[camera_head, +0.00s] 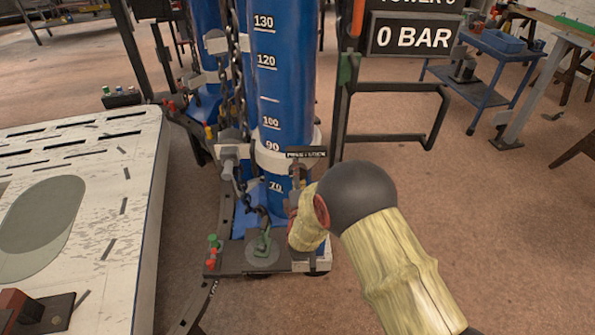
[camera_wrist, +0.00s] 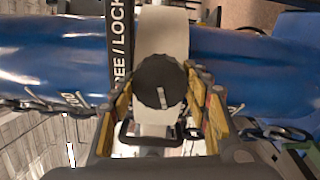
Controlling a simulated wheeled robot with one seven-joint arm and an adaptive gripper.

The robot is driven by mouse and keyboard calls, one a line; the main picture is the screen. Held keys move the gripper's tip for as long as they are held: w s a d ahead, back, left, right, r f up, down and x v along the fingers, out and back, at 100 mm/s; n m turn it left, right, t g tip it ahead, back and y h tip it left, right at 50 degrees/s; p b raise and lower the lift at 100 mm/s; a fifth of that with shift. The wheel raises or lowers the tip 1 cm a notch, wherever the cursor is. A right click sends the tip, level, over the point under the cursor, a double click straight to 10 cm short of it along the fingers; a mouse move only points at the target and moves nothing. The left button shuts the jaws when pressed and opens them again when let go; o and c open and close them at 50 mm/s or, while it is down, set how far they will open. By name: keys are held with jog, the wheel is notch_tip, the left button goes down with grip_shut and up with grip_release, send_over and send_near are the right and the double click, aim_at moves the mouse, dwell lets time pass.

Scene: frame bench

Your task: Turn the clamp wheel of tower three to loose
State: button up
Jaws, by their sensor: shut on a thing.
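The blue tower (camera_head: 285,70) stands upright with a white height scale and a white collar (camera_head: 270,160) low on it. The display above reads 0 BAR; its upper line is partly cut off and appears to read TOWER 3. In the wrist view, the dark round clamp wheel (camera_wrist: 159,75) has a short pale mark at its lower edge. Beside it is a dark FREE / LOCK plate (camera_wrist: 119,50), partly cut off. My gripper (camera_wrist: 161,92) is shut on the wheel, one yellow-padded finger on each side. In the head view my arm hides the wheel and most of the gripper.
A display panel (camera_head: 413,36) on a dark frame stands right of the tower. Chains (camera_head: 228,90) hang at its left, near a second blue column (camera_head: 203,60). A pale slotted bench (camera_head: 60,290) fills the left. A blue cart (camera_head: 490,70) stands back right. Floor is open at right.

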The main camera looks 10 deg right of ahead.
jog(key=n+p, duration=0.1)
jog(key=n, duration=0.3)
jog(key=shift+n, duration=0.3)
jog(key=shift+f+n+p, duration=0.1)
jog(key=shift+n+p, duration=0.9)
jog(key=shift+n, duration=1.5)
jog(key=o, duration=1.2)
jog(key=shift+c, duration=0.2)
jog(key=v, duration=1.2)
